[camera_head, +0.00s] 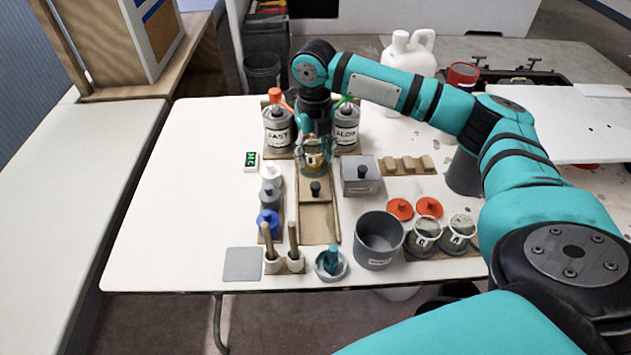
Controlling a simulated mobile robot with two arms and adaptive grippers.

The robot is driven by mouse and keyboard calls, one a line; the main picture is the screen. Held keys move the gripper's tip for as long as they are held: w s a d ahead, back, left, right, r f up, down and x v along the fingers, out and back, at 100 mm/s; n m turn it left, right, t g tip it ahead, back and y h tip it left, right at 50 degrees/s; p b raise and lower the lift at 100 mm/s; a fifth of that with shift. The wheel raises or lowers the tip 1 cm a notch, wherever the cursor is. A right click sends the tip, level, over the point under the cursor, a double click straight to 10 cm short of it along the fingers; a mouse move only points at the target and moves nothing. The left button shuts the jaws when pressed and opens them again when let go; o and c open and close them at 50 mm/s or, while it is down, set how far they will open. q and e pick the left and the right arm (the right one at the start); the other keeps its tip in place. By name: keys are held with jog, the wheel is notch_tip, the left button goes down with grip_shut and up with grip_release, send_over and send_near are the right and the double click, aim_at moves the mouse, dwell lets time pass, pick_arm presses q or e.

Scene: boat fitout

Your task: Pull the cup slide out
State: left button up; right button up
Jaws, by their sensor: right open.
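The cup slide (326,190) is a small wooden board with a dark knob (315,188), set at the far part of a wooden track (319,224). A cup with a yellowish label (315,160) stands at the slide's far end, between the two grey dispensers. My right gripper (314,150) points down at this cup, beyond the knob. It is open; its fingers overlap the cup in the picture, and I cannot tell whether they touch it. My left gripper is not in view.
The FAST (278,130) and SLOW (347,134) dispensers flank my gripper closely. A grey bucket (379,245) stands at the front. The table's left side is clear.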

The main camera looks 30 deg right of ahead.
aim_at(316, 184)
notch_tip(316, 184, down, 9)
jog(key=shift+d+f, duration=0.15)
jog(key=shift+f, duration=0.45)
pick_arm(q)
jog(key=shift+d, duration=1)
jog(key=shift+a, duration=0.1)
pick_arm(e)
grip_shut()
